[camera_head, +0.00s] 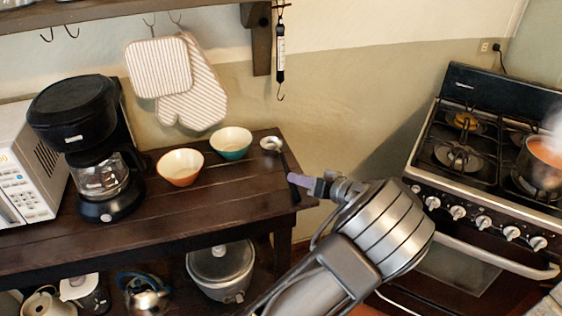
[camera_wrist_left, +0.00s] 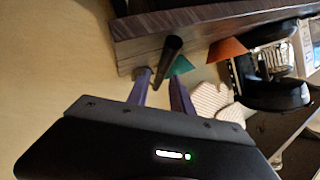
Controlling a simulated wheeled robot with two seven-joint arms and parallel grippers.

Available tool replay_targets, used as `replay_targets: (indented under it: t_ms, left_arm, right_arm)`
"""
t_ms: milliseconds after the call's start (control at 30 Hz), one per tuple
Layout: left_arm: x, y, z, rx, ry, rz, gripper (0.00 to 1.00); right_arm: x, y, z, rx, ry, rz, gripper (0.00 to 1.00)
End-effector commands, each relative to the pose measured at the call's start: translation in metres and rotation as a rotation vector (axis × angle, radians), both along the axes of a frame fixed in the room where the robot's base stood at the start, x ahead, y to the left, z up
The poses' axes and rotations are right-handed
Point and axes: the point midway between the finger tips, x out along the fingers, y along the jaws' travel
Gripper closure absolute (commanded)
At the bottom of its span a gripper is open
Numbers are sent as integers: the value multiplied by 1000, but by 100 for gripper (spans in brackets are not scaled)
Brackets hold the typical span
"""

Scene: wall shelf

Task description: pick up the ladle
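The ladle (camera_head: 271,144) has a small shiny round bowl and lies near the right end of the dark wooden table (camera_head: 230,208). Its dark handle runs along the table's right edge toward my left gripper (camera_head: 301,181). In the left wrist view the black handle (camera_wrist_left: 170,57) sticks out past the table edge, toward the space between the two purple fingers of my left gripper (camera_wrist_left: 160,80). The fingers are apart, with a visible gap around the handle end. Whether either finger touches it I cannot tell. My right gripper is not in view.
An orange bowl (camera_head: 180,168) and a teal bowl (camera_head: 231,143) stand left of the ladle. A coffee maker (camera_head: 92,140) and microwave (camera_head: 28,165) stand farther left. Oven mitts (camera_head: 178,80) and a hanging scale (camera_head: 280,52) are above. A stove (camera_head: 485,160) is at the right.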

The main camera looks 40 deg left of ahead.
Motion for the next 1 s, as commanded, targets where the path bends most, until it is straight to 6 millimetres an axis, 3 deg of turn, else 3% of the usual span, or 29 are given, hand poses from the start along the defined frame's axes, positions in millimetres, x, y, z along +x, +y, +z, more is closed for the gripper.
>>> replay_targets:
  t_ms: [333,1000]
  left_arm:
    - [4,43,-13,1,1,1,73]
    - [4,45,-15,0,0,0,75]
  right_arm:
    - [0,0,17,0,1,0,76]
    - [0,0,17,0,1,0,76]
